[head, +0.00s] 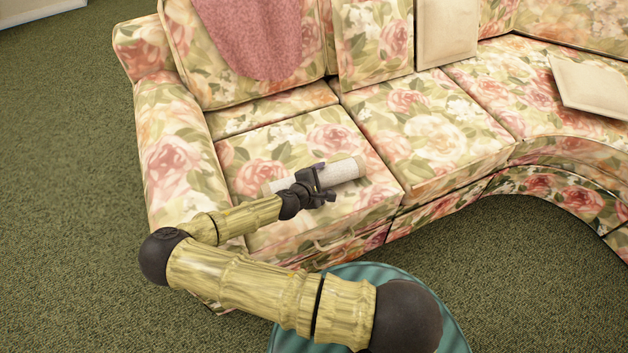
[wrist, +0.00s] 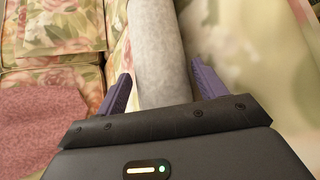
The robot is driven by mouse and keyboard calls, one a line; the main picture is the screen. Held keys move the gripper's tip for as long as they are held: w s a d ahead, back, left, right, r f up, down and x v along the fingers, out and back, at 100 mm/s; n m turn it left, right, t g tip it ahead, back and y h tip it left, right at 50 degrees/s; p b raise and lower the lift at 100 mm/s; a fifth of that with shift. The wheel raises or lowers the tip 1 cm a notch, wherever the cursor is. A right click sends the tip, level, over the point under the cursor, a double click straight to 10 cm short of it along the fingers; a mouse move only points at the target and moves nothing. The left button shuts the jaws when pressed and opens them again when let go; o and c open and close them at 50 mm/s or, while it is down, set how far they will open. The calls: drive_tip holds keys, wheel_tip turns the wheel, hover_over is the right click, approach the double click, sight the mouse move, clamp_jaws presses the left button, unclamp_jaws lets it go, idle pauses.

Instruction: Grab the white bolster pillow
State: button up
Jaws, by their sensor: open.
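The white bolster pillow (head: 338,172) lies on the left seat cushion of the floral sofa in the head view. My gripper (head: 325,182) is over the bolster's middle, and my wrist hides part of it. In the wrist view the bolster (wrist: 158,45) runs lengthwise up the picture. My gripper (wrist: 160,88) is open there, with one purple finger on each side of the bolster. I cannot tell whether either finger touches it.
The floral sofa (head: 430,140) curves away to the right. A pink throw (head: 262,38) hangs over its left backrest. A cream pillow (head: 447,30) leans at the back, and another cream pillow (head: 592,86) lies at right. Green carpet (head: 70,150) at left is clear.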

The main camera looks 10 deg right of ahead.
sight(322, 178)
drive_tip(key=c, duration=0.8)
wheel_tip(322, 178, up, 10)
drive_tip(key=p, duration=0.3)
idle(0.4)
